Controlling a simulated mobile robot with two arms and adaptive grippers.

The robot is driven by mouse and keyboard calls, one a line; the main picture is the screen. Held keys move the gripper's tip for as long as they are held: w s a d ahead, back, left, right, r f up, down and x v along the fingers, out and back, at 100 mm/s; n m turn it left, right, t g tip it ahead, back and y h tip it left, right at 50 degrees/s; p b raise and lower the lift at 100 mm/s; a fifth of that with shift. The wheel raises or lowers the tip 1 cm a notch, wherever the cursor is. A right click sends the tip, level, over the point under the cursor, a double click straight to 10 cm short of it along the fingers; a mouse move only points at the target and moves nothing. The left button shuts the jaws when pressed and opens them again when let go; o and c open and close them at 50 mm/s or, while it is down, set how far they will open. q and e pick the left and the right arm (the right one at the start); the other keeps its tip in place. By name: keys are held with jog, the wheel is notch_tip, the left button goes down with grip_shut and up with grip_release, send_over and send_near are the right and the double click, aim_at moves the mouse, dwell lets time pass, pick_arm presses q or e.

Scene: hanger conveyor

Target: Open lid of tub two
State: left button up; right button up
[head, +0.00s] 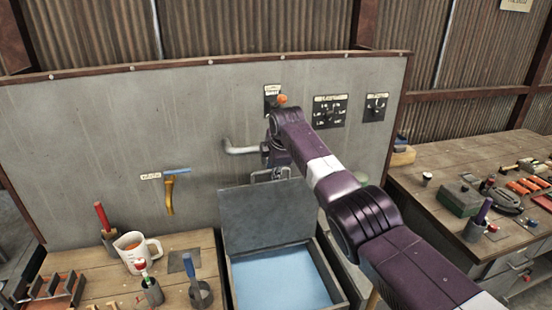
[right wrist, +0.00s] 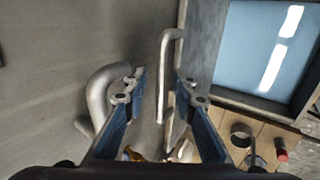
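A tub (head: 338,282) with pale blue contents (head: 283,282) stands below the grey panel. Its grey lid (head: 262,215) is raised, leaning up at the back with the tub open. No number on the tub is readable. A metal bar handle (right wrist: 166,75) is on the lid; it also shows at the lid's top edge in the head view. My right gripper (head: 272,160) is at this handle, partly hidden by its own arm. In the right wrist view its blue fingers (right wrist: 157,97) are apart, with the handle between them and a gap on each side. My left gripper is not in view.
A bent pipe (head: 240,149) sticks out of the panel (head: 100,130) close left of my right gripper. A wooden bench (head: 90,262) with a measuring jug (head: 137,250) stands left of the tub. Another cluttered bench (head: 425,195) is at right.

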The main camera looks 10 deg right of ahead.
jog(key=v, duration=1.1)
